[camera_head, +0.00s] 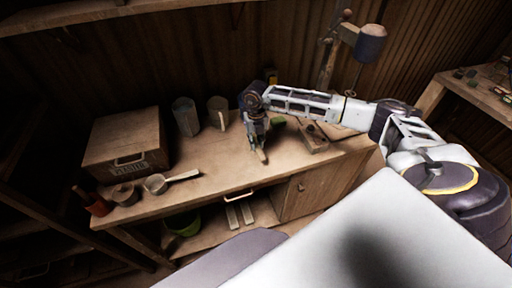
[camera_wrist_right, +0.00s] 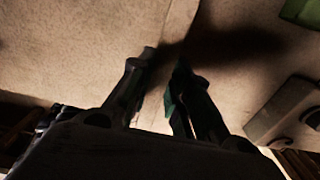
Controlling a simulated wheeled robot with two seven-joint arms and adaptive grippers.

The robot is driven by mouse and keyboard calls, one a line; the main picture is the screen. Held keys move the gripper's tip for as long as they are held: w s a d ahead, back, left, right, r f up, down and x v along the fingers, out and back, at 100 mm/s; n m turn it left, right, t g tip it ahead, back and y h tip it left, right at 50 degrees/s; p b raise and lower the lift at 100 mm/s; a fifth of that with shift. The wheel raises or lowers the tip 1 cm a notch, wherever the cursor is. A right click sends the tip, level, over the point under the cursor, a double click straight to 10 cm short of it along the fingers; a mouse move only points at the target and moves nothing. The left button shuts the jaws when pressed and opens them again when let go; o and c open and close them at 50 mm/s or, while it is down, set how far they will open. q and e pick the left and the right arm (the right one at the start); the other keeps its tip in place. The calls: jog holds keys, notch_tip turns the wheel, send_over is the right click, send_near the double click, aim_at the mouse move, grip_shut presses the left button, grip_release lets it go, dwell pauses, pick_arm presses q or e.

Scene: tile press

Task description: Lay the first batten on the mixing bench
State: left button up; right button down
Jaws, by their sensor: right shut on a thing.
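The mixing bench (camera_head: 215,172) is a wooden worktop in the middle of the head view. My right gripper (camera_head: 260,147) is over the bench, pointing down near its front edge. It is shut on a short pale wooden piece (camera_head: 262,156), which looks like a batten; only its end shows. In the right wrist view the two dark fingers (camera_wrist_right: 158,100) stand close over the bench top, and the held piece is hard to tell from it. Whether it touches the bench I cannot tell. My left gripper is out of view.
A wooden block (camera_head: 313,138) and a green item (camera_head: 278,121) lie right of the gripper. The bench's middle is clear.

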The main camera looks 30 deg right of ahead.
jog(key=shift+f, duration=1.9)
jog(key=c, duration=1.3)
grip_release()
jog(key=shift+f, duration=0.1)
jog(key=shift+r+p, duration=0.2)
jog(key=shift+p, duration=0.1)
notch_tip(320, 180, up, 12)
jog(key=shift+f+b, duration=0.1)
jog(key=shift+b, duration=0.95)
